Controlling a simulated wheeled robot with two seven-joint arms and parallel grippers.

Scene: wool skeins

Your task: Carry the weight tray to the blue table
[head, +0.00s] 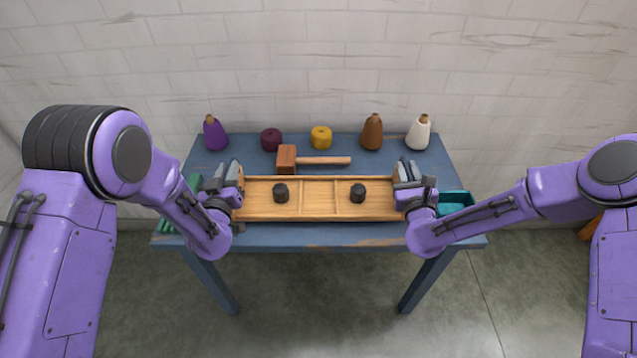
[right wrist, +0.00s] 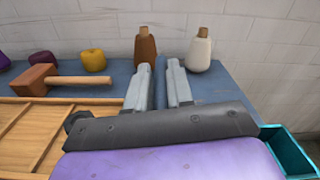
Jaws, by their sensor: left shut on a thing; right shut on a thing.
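The weight tray (head: 318,213), a long wooden tray with dividers, lies level over the blue table (head: 330,233). I cannot tell whether it touches the tabletop. Two dark weights stand upright in it, one left (head: 281,193) and one right (head: 357,193). My left gripper (head: 235,178) is shut on the tray's left end. My right gripper (head: 406,175) is shut on its right end.
Behind the tray lies a wooden mallet (head: 322,160). A teal bin (head: 457,199) is at right, a green item (head: 167,228) at left. A wall stands behind.

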